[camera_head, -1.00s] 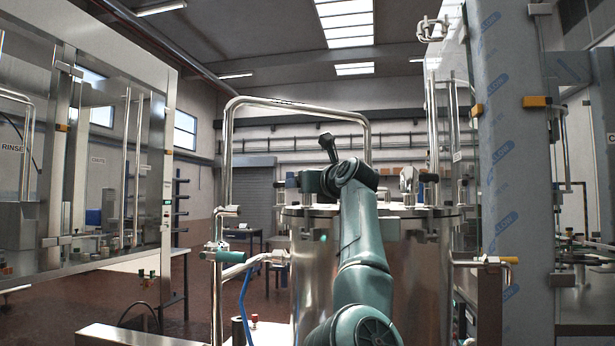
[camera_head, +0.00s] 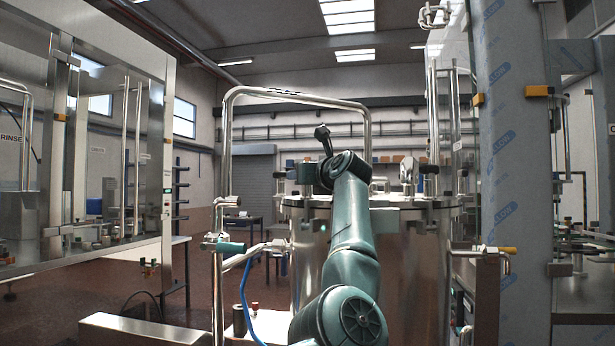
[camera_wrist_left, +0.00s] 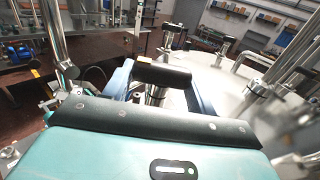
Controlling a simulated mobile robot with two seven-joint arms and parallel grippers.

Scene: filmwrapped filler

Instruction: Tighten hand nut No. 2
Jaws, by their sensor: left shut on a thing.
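In the left wrist view, a hand nut with a black bar handle (camera_wrist_left: 164,76) on a steel stem (camera_wrist_left: 155,95) stands at the edge of the tank lid. My left gripper (camera_wrist_left: 160,71) has its blue fingers on both sides of the handle and is shut on it. I cannot read a number on the nut. In the head view my teal left arm rises in front of the steel tank (camera_head: 410,260) and hides the gripped nut. Other hand nuts with black handles stand on the lid, at its right in the head view (camera_head: 428,170). My right gripper is out of view.
A tall steel pipe loop (camera_head: 226,150) stands left of the tank. A film-wrapped column (camera_head: 505,150) stands close on the right. A glazed cabinet (camera_head: 110,150) is at left.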

